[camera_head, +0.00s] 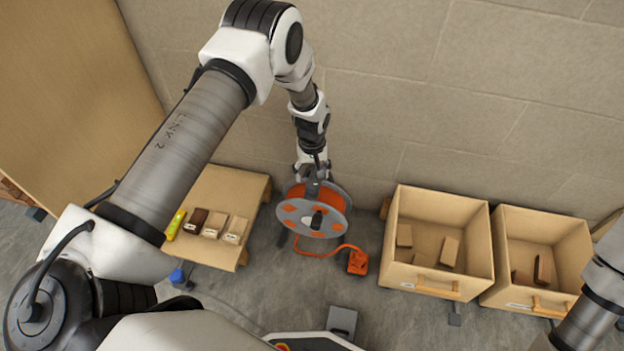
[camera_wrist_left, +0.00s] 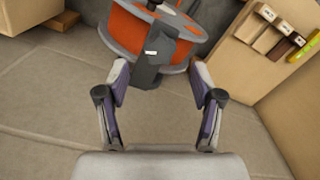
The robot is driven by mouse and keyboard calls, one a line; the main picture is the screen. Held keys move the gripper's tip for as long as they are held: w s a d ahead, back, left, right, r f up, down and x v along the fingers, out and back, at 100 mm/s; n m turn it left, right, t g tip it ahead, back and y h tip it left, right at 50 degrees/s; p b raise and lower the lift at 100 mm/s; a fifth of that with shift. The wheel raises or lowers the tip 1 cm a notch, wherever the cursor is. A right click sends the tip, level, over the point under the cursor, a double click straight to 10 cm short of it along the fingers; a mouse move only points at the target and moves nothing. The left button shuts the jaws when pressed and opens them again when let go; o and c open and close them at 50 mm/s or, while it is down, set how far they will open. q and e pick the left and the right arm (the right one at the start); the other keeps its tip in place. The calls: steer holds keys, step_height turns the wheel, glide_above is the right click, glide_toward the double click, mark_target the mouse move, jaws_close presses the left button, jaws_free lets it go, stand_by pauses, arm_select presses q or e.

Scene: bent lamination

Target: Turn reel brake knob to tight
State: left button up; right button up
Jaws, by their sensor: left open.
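An orange and grey cable reel (camera_head: 291,224) stands on the floor against the wall; it also shows at the top of the left wrist view (camera_wrist_left: 128,30). A black knob-like part (camera_head: 317,219) sits at the middle of its near face; its setting cannot be read. A dark grey bracket (camera_wrist_left: 148,66) with a small white label is on the reel's wall side. My left gripper (camera_head: 313,172) is at the reel's top, behind it. In the wrist view its open fingers (camera_wrist_left: 158,78) are either side of the bracket; contact cannot be told. My right gripper is out of frame.
A low wooden bench (camera_head: 240,190) with several wood blocks and a yellow tool (camera_head: 175,225) stands left of the reel. Two wooden bins (camera_head: 437,200) (camera_head: 545,222) holding blocks stand right. An orange cord runs to a socket box (camera_head: 358,262) on the floor.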

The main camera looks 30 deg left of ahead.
mark_target(312, 185)
arm_select(q)
step_height(312, 185, down, 5)
steer(key=shift+b, duration=0.55)
steer(key=c, duration=1.1)
steer(key=m, duration=0.5)
steer(key=shift+c, duration=0.2)
steer(key=o, duration=1.1)
steer(key=shift+o, duration=0.2)
step_height(312, 185, up, 12)
